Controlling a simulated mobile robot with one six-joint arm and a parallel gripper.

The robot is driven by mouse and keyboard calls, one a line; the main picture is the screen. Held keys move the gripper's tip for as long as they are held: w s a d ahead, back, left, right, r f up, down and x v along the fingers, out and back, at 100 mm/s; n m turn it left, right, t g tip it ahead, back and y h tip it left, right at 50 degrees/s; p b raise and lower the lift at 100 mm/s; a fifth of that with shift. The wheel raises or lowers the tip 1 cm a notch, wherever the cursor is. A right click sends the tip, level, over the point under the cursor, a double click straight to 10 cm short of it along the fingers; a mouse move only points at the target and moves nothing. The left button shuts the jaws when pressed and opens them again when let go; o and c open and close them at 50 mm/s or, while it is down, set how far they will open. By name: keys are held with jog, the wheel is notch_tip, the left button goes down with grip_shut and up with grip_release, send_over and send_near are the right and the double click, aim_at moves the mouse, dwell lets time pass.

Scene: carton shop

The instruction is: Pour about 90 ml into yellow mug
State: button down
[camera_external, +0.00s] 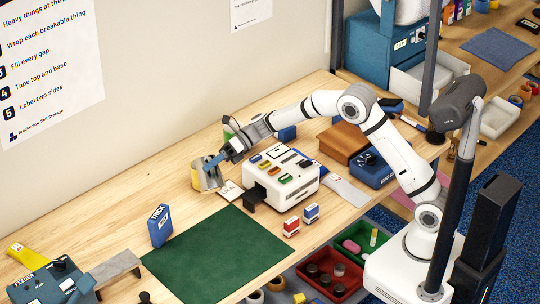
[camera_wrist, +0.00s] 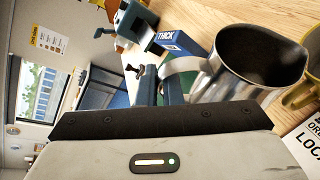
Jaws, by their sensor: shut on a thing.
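A metal pitcher (camera_external: 212,177) is held at the far left of my reach in the external view. My gripper (camera_external: 217,161) is shut on its handle, which shows as a pale band between my fingertips (camera_wrist: 162,80) in the wrist view. There the pitcher (camera_wrist: 215,82) looks tilted to the right, its dark mouth facing up and right; I cannot tell its liquid level. The yellow mug (camera_external: 194,176) is just left of the pitcher in the external view, partly hidden by it. Its rim shows at the right edge of the wrist view (camera_wrist: 300,98). The mug's inside is hidden.
A white machine with coloured buttons (camera_external: 291,184) stands right of the pitcher. A white card (camera_external: 230,191) lies close by. A blue box (camera_external: 159,227) and a green mat (camera_external: 215,258) are nearer the front. The bench left of the mug is clear.

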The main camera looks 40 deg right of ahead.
aim_at(215, 186)
jog(key=shift+s+a+f+n+h+b, duration=0.15)
jog(key=shift+s+f+n+h+b, duration=0.35)
jog(key=shift+b, duration=0.65)
jog(key=shift+s+a+f+n+t+b, duration=0.25)
jog(key=shift+s+n+t+b, duration=0.15)
jog(key=shift+b, duration=0.6)
jog(key=f+b, duration=0.2)
jog(key=b, duration=0.1)
jog(key=shift+s+a+n+t, duration=0.15)
jog(key=shift+s+n+t, duration=0.15)
jog(key=shift+s, duration=0.1)
jog(key=s+f+n+b, duration=0.1)
jog(key=f+b, duration=0.1)
jog(key=b, duration=0.2)
jog(key=s+a+f+n+t+b, duration=0.1)
jog(key=f+b, duration=0.1)
jog(key=b, duration=0.2)
jog(key=s+f+n+h+b, duration=0.1)
jog(key=b, duration=0.3)
jog(key=shift+s+a+f+t, duration=0.2)
jog(key=shift+s+f+t, duration=0.1)
jog(key=shift+s+f, duration=0.1)
jog(key=shift+s+a+f+n+b, duration=0.1)
jog(key=shift+s+n+b, duration=0.15)
jog(key=shift+b, duration=0.75)
jog(key=shift+s+a+n+t+b, duration=0.1)
jog(key=shift+s+n+t+b, duration=0.2)
jog(key=shift+t+b, duration=0.5)
